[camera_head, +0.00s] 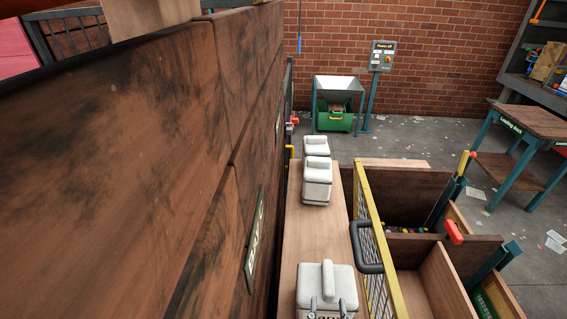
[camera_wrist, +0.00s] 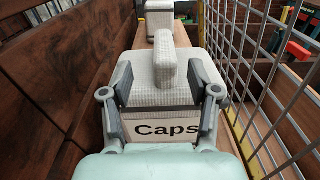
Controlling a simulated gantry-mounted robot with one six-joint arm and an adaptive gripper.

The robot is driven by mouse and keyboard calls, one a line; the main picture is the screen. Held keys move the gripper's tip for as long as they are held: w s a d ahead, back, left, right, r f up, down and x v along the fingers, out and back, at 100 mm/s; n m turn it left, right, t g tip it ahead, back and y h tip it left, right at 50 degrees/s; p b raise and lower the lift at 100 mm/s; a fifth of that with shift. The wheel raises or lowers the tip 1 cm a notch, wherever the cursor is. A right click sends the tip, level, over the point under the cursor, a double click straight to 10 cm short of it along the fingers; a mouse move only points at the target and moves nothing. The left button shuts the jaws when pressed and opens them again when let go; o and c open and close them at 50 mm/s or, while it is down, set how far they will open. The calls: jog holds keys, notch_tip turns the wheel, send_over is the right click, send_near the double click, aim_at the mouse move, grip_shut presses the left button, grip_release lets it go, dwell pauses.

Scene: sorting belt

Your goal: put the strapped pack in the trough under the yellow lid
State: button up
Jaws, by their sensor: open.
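My gripper (camera_wrist: 160,76) is open over the near white lidded box (camera_wrist: 163,129), whose front reads "Caps". Its two grey fingers stand on either side of the box's lid, with the raised lid handle (camera_wrist: 168,67) between and beyond them. I cannot tell whether the fingers touch the lid. The same box shows at the bottom of the head view (camera_head: 327,278), with the fingertips at its front. I cannot make out a strapped pack or a trough with a yellow lid in either view; the lids I see are white.
More white lidded boxes (camera_head: 317,180) stand farther along the narrow wooden shelf (camera_head: 304,232). A tall dark wooden wall (camera_head: 130,170) closes the left side. A yellow-railed mesh guard (camera_head: 371,225) runs along the right, with wooden bins (camera_head: 410,195) beyond it.

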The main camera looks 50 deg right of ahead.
aim_at(325, 277)
jog(key=shift+w+f, duration=0.45)
jog(key=shift+f, duration=0.25)
jog(key=shift+x, duration=1.4)
jog(key=x, duration=0.5)
jog(key=shift+d+r+p, duration=0.2)
jog(key=shift+p, duration=0.1)
jog(key=shift+s, duration=0.15)
grip_shut()
jog(key=shift+r, duration=0.1)
